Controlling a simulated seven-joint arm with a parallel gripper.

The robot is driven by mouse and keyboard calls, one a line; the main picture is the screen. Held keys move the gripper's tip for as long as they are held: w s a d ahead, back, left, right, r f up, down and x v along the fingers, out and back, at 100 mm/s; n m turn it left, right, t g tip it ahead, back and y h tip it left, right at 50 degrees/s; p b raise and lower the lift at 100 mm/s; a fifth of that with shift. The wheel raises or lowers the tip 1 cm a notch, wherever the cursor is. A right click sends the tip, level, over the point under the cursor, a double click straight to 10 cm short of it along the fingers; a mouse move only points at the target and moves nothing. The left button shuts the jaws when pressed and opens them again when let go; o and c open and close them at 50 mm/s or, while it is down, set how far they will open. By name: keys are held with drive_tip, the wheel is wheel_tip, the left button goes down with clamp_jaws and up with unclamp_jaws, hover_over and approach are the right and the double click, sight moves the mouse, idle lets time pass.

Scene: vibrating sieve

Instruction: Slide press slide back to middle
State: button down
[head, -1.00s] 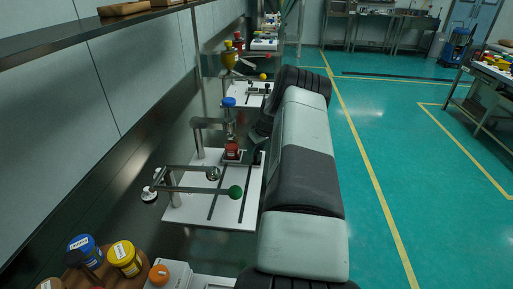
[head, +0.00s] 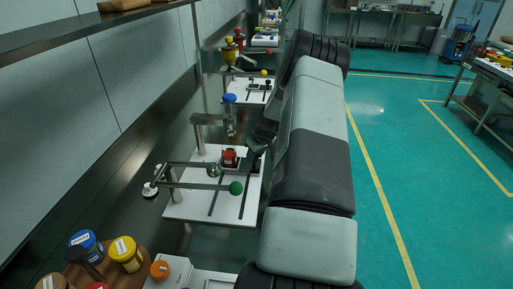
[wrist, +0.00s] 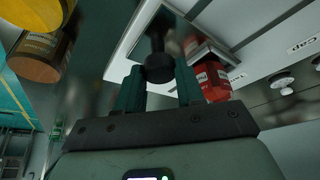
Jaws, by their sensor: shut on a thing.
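The slide press has a white base board (head: 195,207) with dark rails, standing on the bench at the middle of the head view. A small red jar (head: 229,157) sits on its slide, in front of the blue-topped press column (head: 230,100). In the wrist view my gripper (wrist: 159,78) is shut on the slide's black round knob (wrist: 158,67), one finger on each side. The red jar (wrist: 214,82) shows just right of the fingers, on the slide tray (wrist: 222,54). In the head view my forearm and wrist hide most of the gripper.
A lever with a green ball (head: 236,188) crosses the near part of the board. Yellow and blue jars (head: 125,254) stand on a wooden holder at lower left. Other stations stand farther along the bench.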

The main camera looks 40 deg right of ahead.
hover_over(253, 180)
idle(0.4)
drive_tip(key=c, duration=0.7)
unclamp_jaws()
drive_tip(key=v, duration=1)
drive_tip(key=shift+s+r, duration=0.15)
drive_tip(key=shift+r, duration=0.25)
